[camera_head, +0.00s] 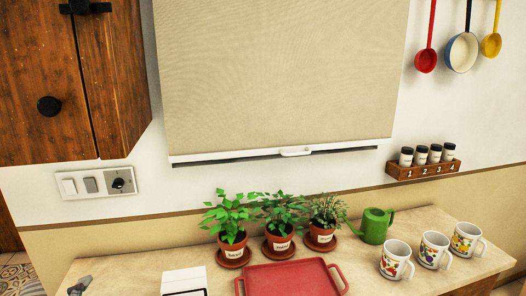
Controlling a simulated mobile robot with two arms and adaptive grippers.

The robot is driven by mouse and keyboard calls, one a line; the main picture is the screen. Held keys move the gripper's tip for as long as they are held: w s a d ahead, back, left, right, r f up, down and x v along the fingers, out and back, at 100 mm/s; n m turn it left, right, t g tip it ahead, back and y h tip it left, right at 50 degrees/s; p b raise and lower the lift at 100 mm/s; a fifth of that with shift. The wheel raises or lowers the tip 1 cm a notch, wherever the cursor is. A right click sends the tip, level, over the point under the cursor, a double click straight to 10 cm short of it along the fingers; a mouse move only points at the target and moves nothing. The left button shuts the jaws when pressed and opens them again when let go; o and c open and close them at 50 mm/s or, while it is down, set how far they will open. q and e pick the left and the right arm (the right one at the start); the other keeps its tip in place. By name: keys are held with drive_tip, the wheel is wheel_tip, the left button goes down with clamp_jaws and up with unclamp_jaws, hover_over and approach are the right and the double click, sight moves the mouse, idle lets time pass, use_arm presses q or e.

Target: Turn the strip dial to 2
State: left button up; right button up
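A white wall strip (93,184) is fixed to the wall at the left, below the wooden cabinet. It carries two rocker switches, one white (69,187) and one grey (90,185), and a black round dial (119,183) at its right end. The dial's marks are too small to read, so its setting cannot be told. Neither of my grippers can be made out in this view, and nothing touches the strip.
A wooden cabinet (45,90) hangs just above the strip. The counter (120,268) below holds a white box (184,281), potted plants (232,247), a red tray (290,279), a green watering can (375,226) and mugs (396,259). A small grey object (80,286) at bottom left is unclear.

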use_arm(q)
drive_tip(key=s+d+f+n+g+h, duration=0.2)
drive_tip(key=s+d+f+n+g, duration=0.4)
drive_tip(key=s+f, duration=0.5)
drive_tip(key=s+d+f+n+g+h, duration=0.4)
drive_tip(key=s+d+f, duration=0.3)
drive_tip(key=s+f, duration=0.35)
wheel_tip(320, 180, down, 28)
drive_tip(key=s+f+g+y, duration=0.1)
drive_tip(key=s+g, duration=0.1)
drive_tip(key=s+a+f+g, duration=0.1)
drive_tip(key=s+a+f, duration=0.1)
drive_tip(key=s+f, duration=1.2)
drive_tip(key=shift+s+a+m+y, duration=0.3)
drive_tip(key=shift+s+m, duration=0.1)
drive_tip(key=shift+s, duration=0.4)
